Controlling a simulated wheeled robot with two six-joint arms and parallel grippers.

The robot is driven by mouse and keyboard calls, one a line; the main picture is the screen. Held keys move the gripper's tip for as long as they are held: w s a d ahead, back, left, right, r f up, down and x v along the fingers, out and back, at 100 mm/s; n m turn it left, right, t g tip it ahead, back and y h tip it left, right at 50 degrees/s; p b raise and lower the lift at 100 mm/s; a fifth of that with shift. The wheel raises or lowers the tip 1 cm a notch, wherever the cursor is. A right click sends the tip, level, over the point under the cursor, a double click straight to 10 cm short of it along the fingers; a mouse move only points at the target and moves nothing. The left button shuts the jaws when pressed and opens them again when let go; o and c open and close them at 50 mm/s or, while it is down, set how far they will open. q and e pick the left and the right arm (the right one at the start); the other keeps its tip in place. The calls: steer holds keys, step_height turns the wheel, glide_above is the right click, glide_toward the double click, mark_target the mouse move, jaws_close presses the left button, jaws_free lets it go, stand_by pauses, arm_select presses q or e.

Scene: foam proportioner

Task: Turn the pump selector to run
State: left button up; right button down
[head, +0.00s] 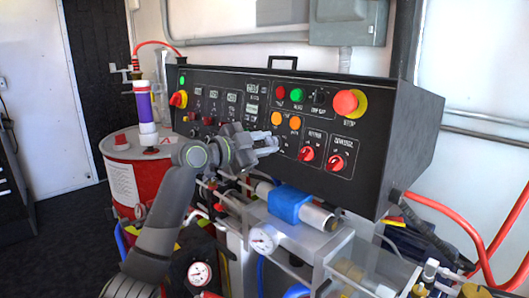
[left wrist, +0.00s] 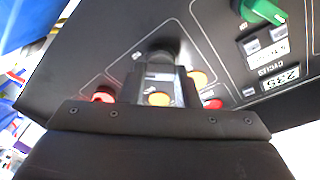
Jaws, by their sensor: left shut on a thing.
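The black control panel (head: 225,120) faces me in the head view, with several knobs, lamps and displays. My left gripper (head: 272,145) is at its lower middle, just left of two red selector knobs (head: 306,154) (head: 336,163). In the left wrist view its fingers (left wrist: 160,78) are shut at a dark round knob (left wrist: 158,57) on the panel face. The fingers hide most of that knob, and I cannot read its label or pointer position. My right gripper is not in view.
A red emergency stop button (head: 345,102) on a yellow ring is up to the right. A blue valve body (head: 288,203), pipes and a gauge (head: 263,239) lie below the panel. A red drum (head: 135,170) stands at the left.

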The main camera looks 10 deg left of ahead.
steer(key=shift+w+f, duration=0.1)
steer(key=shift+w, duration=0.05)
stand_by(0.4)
arm_select(q)
steer(key=o, duration=1)
steer(key=shift+b+v, duration=1.25)
steer(key=shift+v, duration=7.45)
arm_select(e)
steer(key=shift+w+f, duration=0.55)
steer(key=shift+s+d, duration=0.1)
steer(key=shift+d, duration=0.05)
